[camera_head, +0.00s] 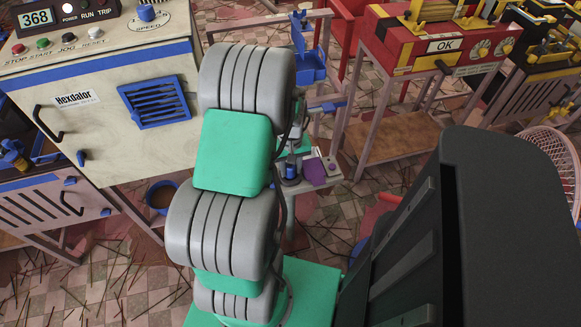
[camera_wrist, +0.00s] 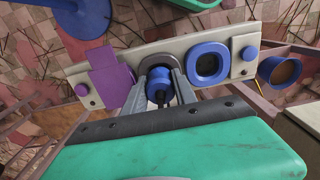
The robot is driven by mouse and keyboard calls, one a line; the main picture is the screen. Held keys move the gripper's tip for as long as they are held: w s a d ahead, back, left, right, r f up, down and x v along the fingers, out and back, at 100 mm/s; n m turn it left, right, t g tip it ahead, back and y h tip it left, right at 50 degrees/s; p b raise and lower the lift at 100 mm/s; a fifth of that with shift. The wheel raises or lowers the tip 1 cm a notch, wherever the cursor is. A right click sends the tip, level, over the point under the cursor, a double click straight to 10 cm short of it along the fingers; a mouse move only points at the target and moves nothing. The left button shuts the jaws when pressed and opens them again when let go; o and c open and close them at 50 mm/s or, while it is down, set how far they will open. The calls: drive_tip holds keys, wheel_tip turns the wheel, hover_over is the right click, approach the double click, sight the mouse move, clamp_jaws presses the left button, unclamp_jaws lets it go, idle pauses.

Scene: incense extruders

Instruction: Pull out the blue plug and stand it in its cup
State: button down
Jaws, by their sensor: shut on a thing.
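The blue plug (camera_wrist: 160,87) is between the two fingers of my gripper (camera_wrist: 163,84) in the wrist view. It has a dark centre facing the camera. A grey arch-shaped holder (camera_wrist: 161,61) on a pale plate is right behind it; I cannot tell whether the plug is still seated there. A blue rounded-square cup (camera_wrist: 207,67) with a dark opening stands on the plate just right of my gripper. In the head view my arm hides most of this spot; a small blue piece (camera_head: 291,171) shows beside it, likely the plug.
A purple flap (camera_wrist: 110,77) and a purple knob (camera_wrist: 82,90) are left on the pale plate (camera_wrist: 135,58); a blue knob (camera_wrist: 249,53) is at its right end. A blue bucket (camera_wrist: 279,70) stands beyond. A Hexdator machine (camera_head: 95,95) and a red machine (camera_head: 425,48) flank the area.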

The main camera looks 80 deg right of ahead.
drive_tip(key=shift+f, duration=0.3)
drive_tip(key=c, duration=0.9)
unclamp_jaws()
drive_tip(key=shift+r, duration=0.1)
